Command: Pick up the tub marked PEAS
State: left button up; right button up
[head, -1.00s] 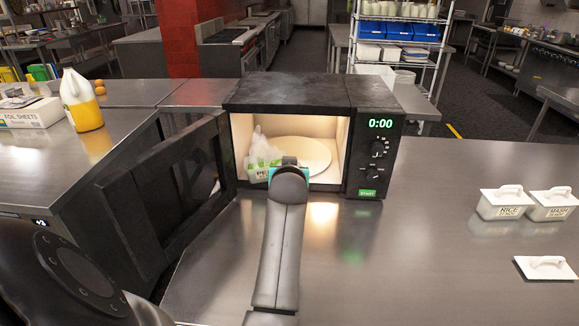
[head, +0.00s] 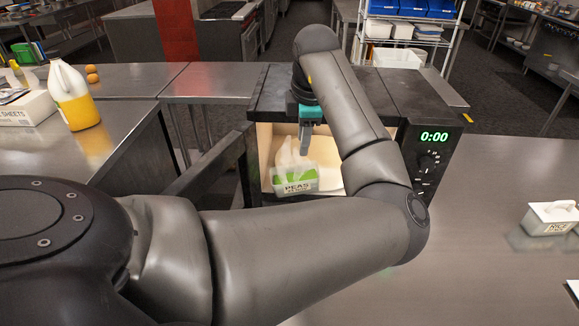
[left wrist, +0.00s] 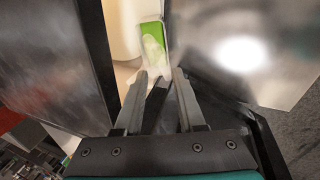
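The PEAS tub (head: 298,187) is a small pale tub with green contents and a PEAS label. It sits in the left part of the open microwave (head: 433,165), near the front, with a whitish haze above it. The tub also shows at the top of the left wrist view (left wrist: 152,38). My left gripper (head: 305,152) points down at the microwave opening, just above the tub in the head view. In the left wrist view its two fingers (left wrist: 159,76) are apart with nothing held, and the tub lies beyond their tips. My right gripper is not in view.
The microwave door (head: 212,165) stands open to the left. Its display reads 0:00. A RICE tub (head: 552,218) with a white lid stands on the counter (head: 490,185) at right. A yellow-filled jug (head: 75,97) stands at left. My left arm hides part of the cavity.

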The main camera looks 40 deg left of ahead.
pick_arm(q)
jog(key=b, duration=0.1)
send_near(302, 178)
jog(key=shift+n, duration=0.4)
jog(key=f, duration=0.4)
jog(key=s+f, duration=0.1)
jog(key=f, duration=0.2)
jog(key=shift+a, duration=0.1)
jog(key=shift+r, duration=0.1)
grip_shut()
dwell(0.9)
